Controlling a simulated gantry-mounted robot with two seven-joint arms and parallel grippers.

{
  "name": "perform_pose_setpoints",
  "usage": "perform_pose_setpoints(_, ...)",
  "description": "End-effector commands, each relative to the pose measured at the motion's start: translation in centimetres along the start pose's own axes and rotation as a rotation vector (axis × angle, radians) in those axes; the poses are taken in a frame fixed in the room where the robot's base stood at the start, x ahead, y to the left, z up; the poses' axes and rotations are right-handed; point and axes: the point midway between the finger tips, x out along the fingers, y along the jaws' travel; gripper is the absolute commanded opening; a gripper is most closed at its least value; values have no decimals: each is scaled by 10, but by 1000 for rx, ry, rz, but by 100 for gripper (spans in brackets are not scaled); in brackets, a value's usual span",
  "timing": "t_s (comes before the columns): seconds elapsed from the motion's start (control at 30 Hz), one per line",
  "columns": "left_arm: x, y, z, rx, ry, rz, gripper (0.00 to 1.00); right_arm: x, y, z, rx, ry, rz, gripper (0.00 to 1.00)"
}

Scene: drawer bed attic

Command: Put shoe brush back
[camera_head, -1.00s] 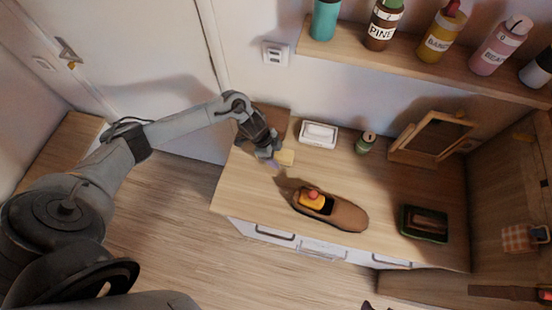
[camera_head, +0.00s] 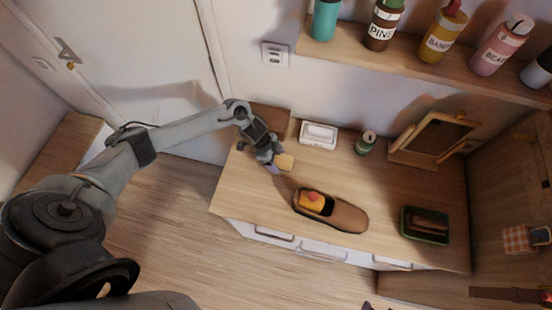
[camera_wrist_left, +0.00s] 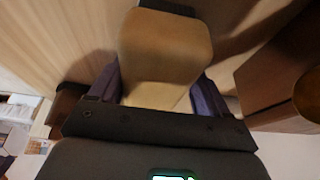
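My left gripper (camera_head: 277,160) is over the left part of the wooden tabletop, left of the brown shoe. It is shut on a pale wooden block with a dark end, which looks like the shoe brush (camera_head: 286,162). The left wrist view shows the brush (camera_wrist_left: 165,50) between the purple fingers, with its dark end away from the palm. I cannot tell if the brush touches the table. A green tray (camera_head: 404,228) at the right of the tabletop has a brown item (camera_head: 429,222) in it. My right gripper does not show.
The brown shoe (camera_head: 345,216) with a yellow and red piece (camera_head: 312,201) lies near the front edge. A white box (camera_head: 318,135), a green tin (camera_head: 366,142) and a wooden frame (camera_head: 432,140) stand along the back. A bottle shelf (camera_head: 400,58) overhangs the back.

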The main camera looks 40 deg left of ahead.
Motion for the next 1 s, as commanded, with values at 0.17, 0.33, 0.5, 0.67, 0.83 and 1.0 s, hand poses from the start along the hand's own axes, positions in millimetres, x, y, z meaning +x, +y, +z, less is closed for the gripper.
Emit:
perform_pose_setpoints(0.17, 5, 7, 2, 2, -5, 17, 85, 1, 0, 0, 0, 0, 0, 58)
perform_pose_setpoints(0.33, 6, 9, 3, 3, -6, 20, 85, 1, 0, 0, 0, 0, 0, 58)
perform_pose_setpoints(0.5, 0, 9, 1, 4, -6, 21, 85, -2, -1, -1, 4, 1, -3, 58)
perform_pose_setpoints(0.67, -18, 7, 0, 4, -5, 16, 85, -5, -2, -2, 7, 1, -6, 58)
perform_pose_setpoints(0.83, -50, 4, -1, 5, -4, 11, 85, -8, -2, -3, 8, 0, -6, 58)
perform_pose_setpoints(1.0, -82, 4, -1, 5, -3, 10, 85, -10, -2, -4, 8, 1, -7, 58)
